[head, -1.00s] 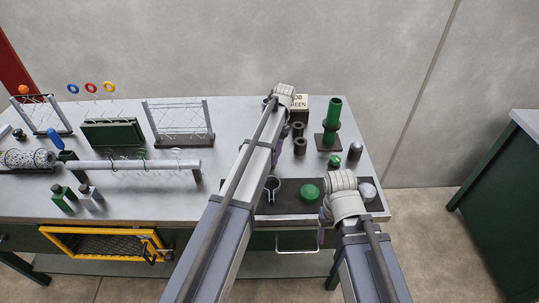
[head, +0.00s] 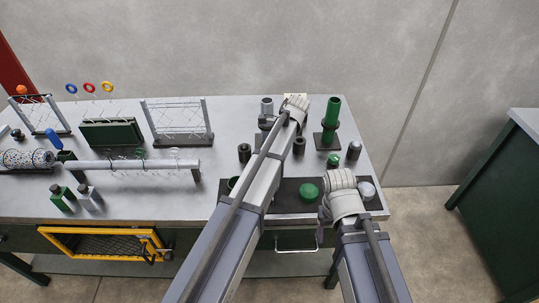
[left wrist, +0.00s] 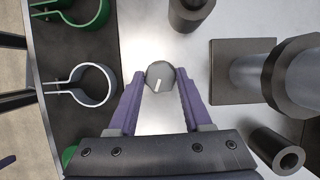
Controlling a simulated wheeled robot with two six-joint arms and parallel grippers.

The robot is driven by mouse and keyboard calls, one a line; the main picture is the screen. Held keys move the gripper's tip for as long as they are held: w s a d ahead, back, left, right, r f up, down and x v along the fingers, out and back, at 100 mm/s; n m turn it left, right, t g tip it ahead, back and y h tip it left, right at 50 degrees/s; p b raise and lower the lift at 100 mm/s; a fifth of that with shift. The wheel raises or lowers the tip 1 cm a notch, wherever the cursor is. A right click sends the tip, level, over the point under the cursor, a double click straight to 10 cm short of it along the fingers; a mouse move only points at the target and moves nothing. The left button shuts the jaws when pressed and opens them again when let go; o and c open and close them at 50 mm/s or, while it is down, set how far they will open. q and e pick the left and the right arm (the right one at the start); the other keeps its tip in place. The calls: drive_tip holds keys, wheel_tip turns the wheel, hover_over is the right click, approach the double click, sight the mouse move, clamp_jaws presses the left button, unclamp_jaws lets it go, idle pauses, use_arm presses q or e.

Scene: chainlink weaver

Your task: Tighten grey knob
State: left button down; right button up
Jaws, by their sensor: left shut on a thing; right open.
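The grey knob (left wrist: 160,76), a small faceted disc with a white mark, shows in the left wrist view over the pale tabletop. My left gripper (left wrist: 160,80) has its purple fingers on both sides of it and is shut on it. In the head view my left arm hides this knob and the gripper's fingertips. My right gripper (head: 321,232) hangs in front of the table's front edge, open and mostly hidden by its own wrist.
A grey clamp ring (left wrist: 88,84) and green clamp ring (left wrist: 85,12) lie on the dark tray. A grey cylinder on a square base (left wrist: 232,45) and dark hollow cylinders (left wrist: 275,150) stand close by. A green dome (head: 308,191) and green post (head: 332,112) are farther right.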

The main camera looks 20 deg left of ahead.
use_arm(q)
drive_tip(key=m, duration=0.1)
drive_tip(key=m+t, duration=0.1)
drive_tip(key=m, duration=0.1)
drive_tip(key=shift+s+m, duration=0.2)
drive_tip(key=shift+m, duration=0.1)
drive_tip(key=shift+m+t, duration=0.9)
drive_tip(key=shift+m, duration=0.9)
drive_tip(key=shift+c, duration=1.7)
unclamp_jaws()
drive_tip(key=p+v, duration=0.7)
drive_tip(key=shift+r, duration=0.4)
